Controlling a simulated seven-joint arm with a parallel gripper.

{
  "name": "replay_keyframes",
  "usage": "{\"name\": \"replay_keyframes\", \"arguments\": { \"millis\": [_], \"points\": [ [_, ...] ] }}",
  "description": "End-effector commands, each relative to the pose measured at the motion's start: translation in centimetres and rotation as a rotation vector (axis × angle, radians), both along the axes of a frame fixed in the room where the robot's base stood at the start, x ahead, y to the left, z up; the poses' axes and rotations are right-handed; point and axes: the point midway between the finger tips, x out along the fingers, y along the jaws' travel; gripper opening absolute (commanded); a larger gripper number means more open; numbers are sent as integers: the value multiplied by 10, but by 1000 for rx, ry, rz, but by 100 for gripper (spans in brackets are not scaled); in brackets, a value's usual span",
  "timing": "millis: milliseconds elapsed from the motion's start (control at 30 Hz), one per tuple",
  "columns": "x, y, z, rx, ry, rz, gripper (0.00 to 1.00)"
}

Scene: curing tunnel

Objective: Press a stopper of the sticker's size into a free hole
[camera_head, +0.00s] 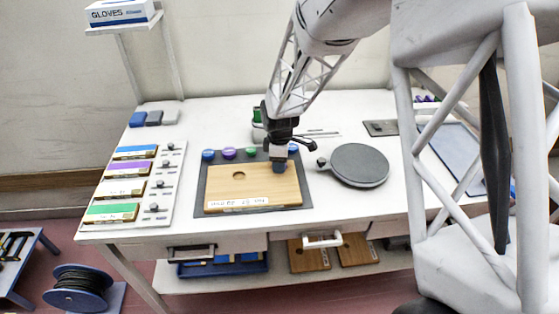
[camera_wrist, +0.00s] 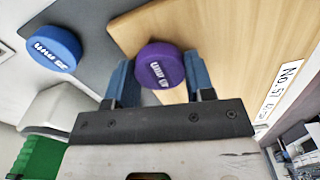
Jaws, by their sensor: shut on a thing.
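A wooden board (camera_head: 222,188) lies on a dark mat (camera_head: 201,181). One open round hole (camera_head: 238,174) shows in its left half. A white sticker (camera_head: 238,202) runs along its front edge and shows in the wrist view (camera_wrist: 283,92); its size print is too small to read surely. My gripper (camera_head: 279,168) is over the board's right half, shut on a purple stopper (camera_wrist: 160,66) with white print on top. The stopper is hidden in the head view. I cannot tell whether it touches the board or sits in a hole.
Along the mat's back edge stand a blue stopper (camera_head: 208,155), a purple stopper (camera_head: 229,153), a green stopper (camera_head: 252,153) and another blue stopper (camera_head: 293,148). A round grey disc (camera_head: 360,165) is to the right. A rack of coloured-label boxes (camera_head: 134,152) is at left.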

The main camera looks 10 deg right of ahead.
Motion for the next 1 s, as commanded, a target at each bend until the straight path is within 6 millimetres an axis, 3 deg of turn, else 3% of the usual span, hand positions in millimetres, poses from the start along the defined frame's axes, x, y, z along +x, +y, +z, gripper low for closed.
{"name": "replay_keyframes", "arguments": {
  "millis": [200,233,400,600,767,1000],
  "points": [
    [0,0,0,0,0,0,26],
    [0,0,0,0,0,0,51],
    [0,0,0,0,-1,0,77],
    [0,0,0,0,-1,0,79],
    [0,0,0,0,-1,0,100],
    [0,0,0,0,-1,0,100]
  ]
}}
